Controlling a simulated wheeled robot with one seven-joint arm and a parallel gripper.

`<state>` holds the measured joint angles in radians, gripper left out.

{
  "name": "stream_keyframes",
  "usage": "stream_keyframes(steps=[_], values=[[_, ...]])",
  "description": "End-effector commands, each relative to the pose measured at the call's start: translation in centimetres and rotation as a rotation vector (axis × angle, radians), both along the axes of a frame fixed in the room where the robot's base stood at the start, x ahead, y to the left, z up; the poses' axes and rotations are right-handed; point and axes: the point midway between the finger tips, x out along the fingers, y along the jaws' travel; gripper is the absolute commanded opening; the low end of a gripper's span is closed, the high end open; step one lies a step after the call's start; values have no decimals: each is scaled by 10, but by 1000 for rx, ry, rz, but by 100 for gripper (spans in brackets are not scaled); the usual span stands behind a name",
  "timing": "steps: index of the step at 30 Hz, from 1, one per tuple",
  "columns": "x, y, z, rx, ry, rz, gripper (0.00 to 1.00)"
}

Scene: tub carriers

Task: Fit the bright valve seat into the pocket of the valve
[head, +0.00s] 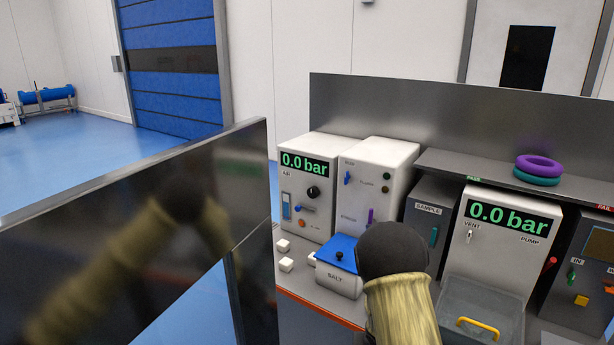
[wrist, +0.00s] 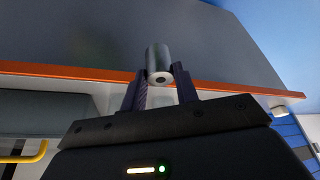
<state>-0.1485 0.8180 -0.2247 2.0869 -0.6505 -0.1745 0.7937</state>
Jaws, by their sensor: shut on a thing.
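In the head view my arm hides the gripper and the cylinder. I cannot make out the valve or its pocket in either view.
A grey bench with an orange front edge (wrist: 60,70) lies close beyond my gripper. It carries gauge boxes (head: 309,190), a blue-lidded SALT tub (head: 339,286) and a clear bin with a yellow handle (head: 478,328). Purple and teal rings (head: 539,165) lie on the shelf. A dark panel (head: 130,250) stands left.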

Motion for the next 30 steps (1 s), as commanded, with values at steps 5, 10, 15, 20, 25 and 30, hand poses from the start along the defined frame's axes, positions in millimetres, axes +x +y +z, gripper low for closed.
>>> stream_keyframes(steps=[5,10,15,20,25,30], values=[[-19,19,-12,4,-1,95,0],[-22,21,-13,8,-5,107,0],[-21,21,-13,7,-4,106,0],[-23,21,-7,8,-3,106,0],[-29,23,13,12,1,106,0],[-39,23,39,16,5,106,0]])
